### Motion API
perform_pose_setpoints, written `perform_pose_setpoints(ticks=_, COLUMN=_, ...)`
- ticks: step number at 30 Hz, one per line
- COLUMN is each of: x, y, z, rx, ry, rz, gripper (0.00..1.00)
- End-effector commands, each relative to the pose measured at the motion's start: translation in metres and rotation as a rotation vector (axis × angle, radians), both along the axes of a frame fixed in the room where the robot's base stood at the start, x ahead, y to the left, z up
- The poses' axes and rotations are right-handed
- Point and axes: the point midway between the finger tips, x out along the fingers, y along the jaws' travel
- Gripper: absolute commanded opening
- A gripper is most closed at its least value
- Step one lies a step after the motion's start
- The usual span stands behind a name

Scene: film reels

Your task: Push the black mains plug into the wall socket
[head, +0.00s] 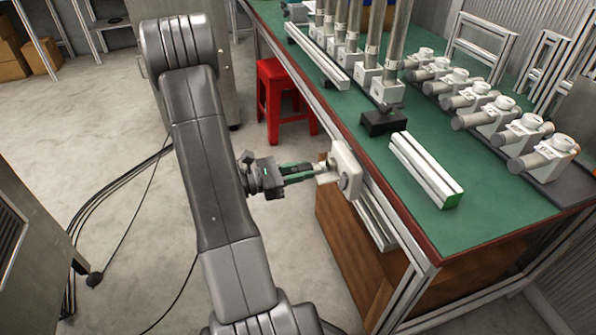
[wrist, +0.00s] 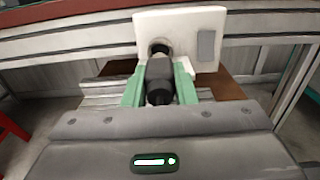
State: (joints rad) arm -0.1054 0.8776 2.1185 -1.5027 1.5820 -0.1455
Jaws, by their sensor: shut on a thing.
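The wall socket is a white box with a round recess and a grey switch; in the wrist view it is at the top middle (wrist: 218,22), and in the head view it is mounted at the table's front edge (head: 347,158). My gripper, with green fingers, points at the socket's face in the head view (head: 308,175). In the wrist view my gripper (wrist: 160,88) is shut on the black plug (wrist: 159,72). The plug's front end lines up with the round recess and is close to or at it. I cannot tell how deep it sits; its pins are hidden.
The green-topped table (head: 470,215) carries a white rail (head: 425,170), a black block (head: 384,122) and several metal fittings. A red stool (head: 283,95) stands beside the table. Black cables (head: 120,195) lie on the floor at left.

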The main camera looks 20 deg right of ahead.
Motion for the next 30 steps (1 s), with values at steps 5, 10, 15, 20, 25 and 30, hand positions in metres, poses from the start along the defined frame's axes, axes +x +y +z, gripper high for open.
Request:
perform_pose_setpoints(ticks=5, x=0.000, y=-0.001, z=0.000, rx=0.000, ry=0.000, rz=-0.001, gripper=0.00)
perform_pose_setpoints(ticks=10, x=0.000, y=-0.009, z=0.000, rx=0.000, ry=0.000, rz=-0.003, gripper=0.00)
perform_pose_setpoints(ticks=15, x=0.000, y=-0.017, z=0.000, rx=0.000, ry=0.000, rz=-0.003, gripper=0.00)
perform_pose_setpoints(ticks=20, x=0.000, y=-0.026, z=0.000, rx=0.001, ry=0.000, rz=-0.003, gripper=0.00)
perform_pose_setpoints(ticks=25, x=0.001, y=-0.034, z=0.000, rx=0.000, ry=0.000, rz=-0.002, gripper=0.00)
perform_pose_setpoints(ticks=30, x=0.001, y=-0.038, z=0.000, rx=0.000, ry=0.000, rz=0.000, gripper=0.33)
